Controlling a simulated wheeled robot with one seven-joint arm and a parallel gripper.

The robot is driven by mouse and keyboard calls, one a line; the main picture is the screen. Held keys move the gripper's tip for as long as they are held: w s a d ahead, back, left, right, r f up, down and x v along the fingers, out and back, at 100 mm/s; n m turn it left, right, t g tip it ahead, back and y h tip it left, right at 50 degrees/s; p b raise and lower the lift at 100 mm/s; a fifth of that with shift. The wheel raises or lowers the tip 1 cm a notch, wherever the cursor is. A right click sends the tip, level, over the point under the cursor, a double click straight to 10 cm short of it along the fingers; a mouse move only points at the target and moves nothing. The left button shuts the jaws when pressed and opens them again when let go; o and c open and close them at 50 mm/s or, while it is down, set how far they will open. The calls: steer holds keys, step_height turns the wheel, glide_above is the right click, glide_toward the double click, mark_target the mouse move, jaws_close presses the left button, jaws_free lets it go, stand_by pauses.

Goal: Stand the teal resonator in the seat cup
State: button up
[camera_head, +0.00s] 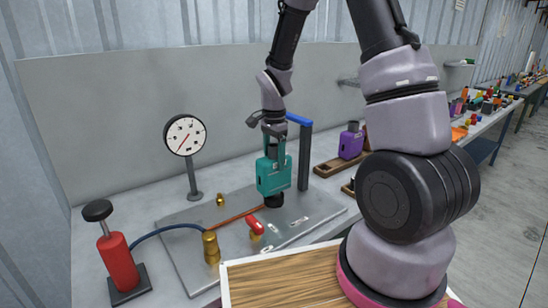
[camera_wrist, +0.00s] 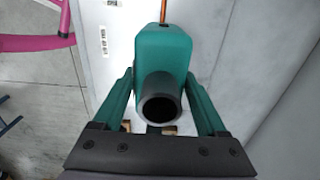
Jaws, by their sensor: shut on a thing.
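The teal resonator (camera_head: 273,176) is a boxy body with a dark pipe stub on top, and it looks upright. My gripper (camera_head: 274,150) is shut on its upper part from above. In the wrist view the resonator (camera_wrist: 163,55) sits between the two fingers of my gripper (camera_wrist: 162,100), its open pipe end facing the camera. The black seat cup (camera_head: 274,201) is on the metal plate directly under the resonator. The resonator's lower end meets the cup in the picture; I cannot tell how deep it sits, and the cup is hidden in the wrist view.
A dial gauge (camera_head: 185,136) stands at the left, with a red pump (camera_head: 119,262) in front. A red-handled valve (camera_head: 255,225) and brass fitting (camera_head: 211,247) are on the plate (camera_head: 180,230). A blue-topped post (camera_head: 305,155) is close right; a purple muffler (camera_head: 351,142) stands beyond.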

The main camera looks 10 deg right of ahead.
steer(key=shift+f, duration=0.45)
stand_by(0.5)
steer(key=o, duration=1.2)
steer(key=shift+r, duration=0.1)
step_height(320, 180, up, 10)
steer(key=shift+r, duration=0.15)
steer(key=s+d+r+n+t, duration=0.2)
steer(key=s+r+n, duration=0.1)
steer(key=s+r, duration=0.3)
steer(key=s+d+r+n+t+y, duration=0.1)
steer(key=s+d+r+n+t, duration=0.1)
steer(key=s+r, duration=0.4)
steer(key=s+d+r+n+t+y, duration=0.1)
steer(key=s+r+n+t, duration=0.2)
steer(key=s+r, duration=0.4)
steer(key=shift+s+d+r+n, duration=0.1)
steer(key=shift+d+r+n, duration=0.3)
steer(key=shift+n, duration=0.2)
